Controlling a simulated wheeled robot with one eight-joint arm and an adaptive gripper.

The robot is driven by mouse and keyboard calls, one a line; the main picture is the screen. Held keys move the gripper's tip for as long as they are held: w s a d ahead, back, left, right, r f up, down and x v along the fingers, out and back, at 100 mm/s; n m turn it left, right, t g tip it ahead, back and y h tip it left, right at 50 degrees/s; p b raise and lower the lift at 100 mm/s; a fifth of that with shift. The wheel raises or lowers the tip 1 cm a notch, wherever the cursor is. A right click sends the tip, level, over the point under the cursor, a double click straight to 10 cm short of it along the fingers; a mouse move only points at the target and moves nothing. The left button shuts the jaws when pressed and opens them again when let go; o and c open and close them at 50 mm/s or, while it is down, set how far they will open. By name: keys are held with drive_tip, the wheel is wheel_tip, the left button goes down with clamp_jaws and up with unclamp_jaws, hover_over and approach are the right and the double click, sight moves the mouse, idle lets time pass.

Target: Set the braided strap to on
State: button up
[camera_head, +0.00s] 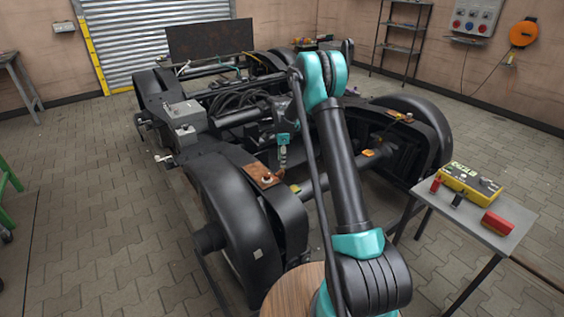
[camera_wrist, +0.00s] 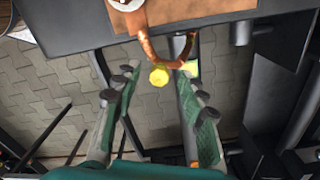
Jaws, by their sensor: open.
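The braided strap (camera_wrist: 147,42) is copper-coloured. In the wrist view it hangs in a curve from the edge of a copper plate (camera_wrist: 188,12). A yellow knob-like piece (camera_wrist: 159,76) shows at the bottom of the curve; I cannot tell how it is joined to the strap. My gripper (camera_wrist: 156,88) is open, its fingers on either side of the yellow piece, with no clear contact. In the head view my gripper (camera_head: 283,158) is just above and right of the copper plate (camera_head: 262,174) on the bogie. The strap is too small to make out surely there.
The dark bogie frame (camera_head: 232,155) and its wheels surround my gripper closely. A grey table (camera_head: 504,237) at right holds a yellow box (camera_head: 469,185) and a red block (camera_head: 497,222). The paved floor at left is mostly free.

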wheel_tip(320, 180, up, 11)
idle(0.3)
drive_tip(key=s+d+r+n+t, duration=0.1)
drive_tip(key=s+d+r+n, duration=0.15)
drive_tip(key=s, duration=0.45)
drive_tip(key=s+d+r+n, duration=0.2)
drive_tip(key=s+n, duration=0.1)
drive_tip(key=s, duration=0.5)
drive_tip(key=s+d+r+n+t, duration=0.1)
drive_tip(key=s+d+r+n, duration=0.15)
drive_tip(key=s, duration=0.45)
drive_tip(key=s+d+f+n+t, duration=0.1)
drive_tip(key=s+f+n, duration=0.2)
drive_tip(key=s, duration=0.8)
drive_tip(key=s+d+f+n+t, duration=0.1)
drive_tip(key=s+f+n, duration=0.3)
drive_tip(key=s, duration=0.8)
drive_tip(key=shift+s+d+n, duration=0.2)
drive_tip(key=shift+d+n, duration=0.25)
drive_tip(key=shift+n, duration=0.35)
